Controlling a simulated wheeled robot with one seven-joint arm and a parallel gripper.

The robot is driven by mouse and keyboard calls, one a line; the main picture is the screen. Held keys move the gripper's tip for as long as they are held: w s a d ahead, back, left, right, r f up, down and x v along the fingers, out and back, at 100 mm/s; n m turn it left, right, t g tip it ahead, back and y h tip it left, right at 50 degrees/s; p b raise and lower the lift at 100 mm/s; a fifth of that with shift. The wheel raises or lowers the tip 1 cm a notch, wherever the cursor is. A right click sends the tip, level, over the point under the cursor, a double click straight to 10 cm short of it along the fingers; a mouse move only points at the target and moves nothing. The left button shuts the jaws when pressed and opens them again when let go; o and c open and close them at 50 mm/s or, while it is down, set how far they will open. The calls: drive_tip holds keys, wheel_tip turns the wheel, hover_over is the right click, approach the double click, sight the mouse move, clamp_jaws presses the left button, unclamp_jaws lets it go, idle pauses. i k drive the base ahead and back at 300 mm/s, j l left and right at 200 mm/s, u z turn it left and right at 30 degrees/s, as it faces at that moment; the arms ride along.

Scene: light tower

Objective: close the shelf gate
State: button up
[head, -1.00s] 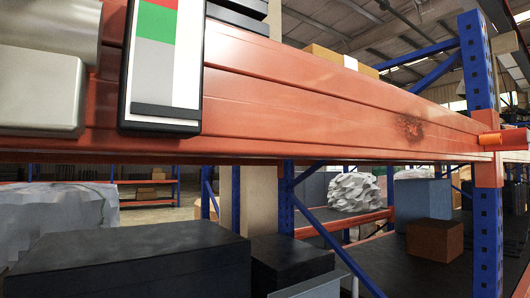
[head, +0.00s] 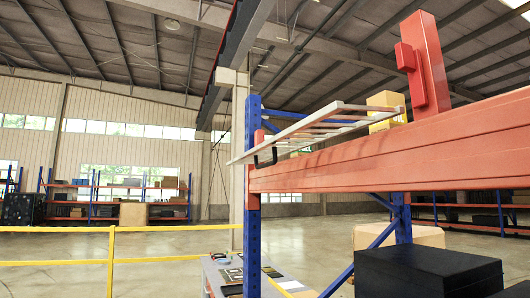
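What looks like the shelf gate, a pale slatted frame (head: 318,131), shows in the head view above the left end of an orange shelf beam (head: 400,158). It lies slanted and nearly edge-on. A black U-shaped handle (head: 265,158) hangs at its lower left. I cannot tell whether the gate is latched. A red upright post (head: 430,65) with a small red block (head: 405,57) on its side stands on the beam at the right. My gripper is not in view.
A blue rack upright (head: 252,190) carries the beam's left end. A yellow box (head: 385,108) sits behind the gate. A black box (head: 428,272) is below the beam. A yellow railing (head: 110,262) crosses the left, with open floor (head: 60,245) behind it.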

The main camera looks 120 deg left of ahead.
sight(260, 154)
drive_tip(key=u, duration=1.95)
drive_tip(key=i+j+u, duration=0.2)
drive_tip(key=j, duration=0.2)
drive_tip(key=j+u, duration=0.15)
drive_tip(key=j, duration=0.25)
drive_tip(key=i+j+u, duration=0.2)
drive_tip(key=j, duration=0.15)
drive_tip(key=i+j+u, duration=0.2)
drive_tip(key=i+j, duration=0.15)
drive_tip(key=j, duration=0.15)
drive_tip(key=i+j, duration=0.15)
drive_tip(key=j+z, duration=0.05)
drive_tip(key=j, duration=0.05)
